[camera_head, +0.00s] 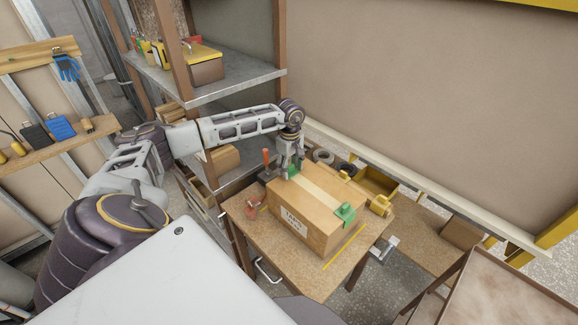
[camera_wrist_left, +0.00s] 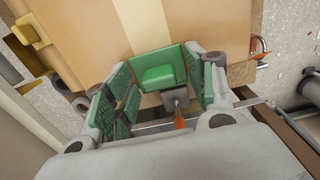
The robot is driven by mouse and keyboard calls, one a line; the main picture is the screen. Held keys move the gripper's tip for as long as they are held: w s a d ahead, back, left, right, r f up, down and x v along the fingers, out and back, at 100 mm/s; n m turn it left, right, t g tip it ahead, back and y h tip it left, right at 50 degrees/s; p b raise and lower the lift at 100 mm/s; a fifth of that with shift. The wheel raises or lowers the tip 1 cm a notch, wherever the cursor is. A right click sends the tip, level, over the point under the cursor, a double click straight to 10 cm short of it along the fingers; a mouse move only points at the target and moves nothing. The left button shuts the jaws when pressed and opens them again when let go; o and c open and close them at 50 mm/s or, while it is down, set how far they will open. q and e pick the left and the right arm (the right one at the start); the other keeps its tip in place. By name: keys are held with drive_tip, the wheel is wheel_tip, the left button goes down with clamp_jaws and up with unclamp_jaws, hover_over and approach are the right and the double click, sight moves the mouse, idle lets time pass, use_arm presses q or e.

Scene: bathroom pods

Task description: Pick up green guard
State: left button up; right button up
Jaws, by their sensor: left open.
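A green guard (camera_wrist_left: 158,68) sits at the edge of a cardboard box (camera_head: 286,218), and it also shows in the head view (camera_head: 292,171). A second green guard (camera_head: 345,212) is on the box's right edge. My left gripper (camera_head: 290,158) points down over the box's far left edge, at the first guard. In the left wrist view my left gripper (camera_wrist_left: 165,88) is open, with its green-padded fingers on either side of the guard. Whether the pads touch it I cannot tell. My right gripper is out of view.
The box rests on a wooden table (camera_head: 262,246) with an orange-handled tool (camera_head: 266,157), a yellow strip (camera_head: 344,246) and tape rolls (camera_head: 323,156) around it. A yellow bin (camera_head: 376,183) stands behind. A metal shelf (camera_head: 230,82) rises at the back left.

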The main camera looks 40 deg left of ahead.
use_arm(q)
drive_tip(key=c, duration=1)
drive_tip(key=shift+c, duration=0.2)
drive_tip(key=shift+r+b, duration=0.95)
drive_tip(key=shift+r, duration=4.05)
wheel_tip(320, 180, up, 7)
drive_tip(key=p, duration=0.5)
hover_over(290, 166)
drive_tip(key=shift+w+a, duration=0.1)
